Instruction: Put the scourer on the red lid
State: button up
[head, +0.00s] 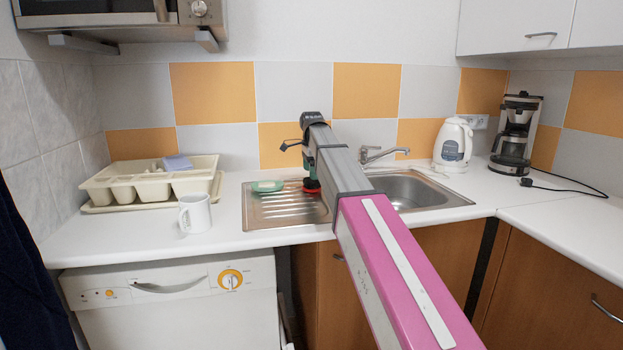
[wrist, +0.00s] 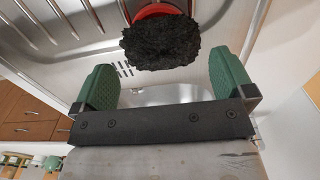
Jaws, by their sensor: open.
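The scourer (wrist: 160,43), a dark, rough black pad, lies at the top middle of the wrist view. The red lid (wrist: 155,10) shows behind it, partly covered by the scourer; the scourer overlaps the lid, but I cannot tell how fully it rests on it. In the head view the red lid (head: 311,186) is a small red patch on the steel drainboard below my gripper (head: 309,168), and the scourer is hard to make out. In the wrist view my gripper (wrist: 163,72) is open, its two green fingers apart, with the scourer beyond the fingertips.
The ribbed drainboard (head: 283,211) adjoins the sink basin (head: 415,190) and tap (head: 375,154). A green dish-like thing (head: 267,186) lies left of the lid. A white mug (head: 195,213) and cutlery tray (head: 150,184) stand left; a kettle (head: 453,145) and coffee maker (head: 516,135) stand right.

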notch_tip(320, 180, up, 9)
jog(key=shift+f, duration=0.15)
dwell(0.4)
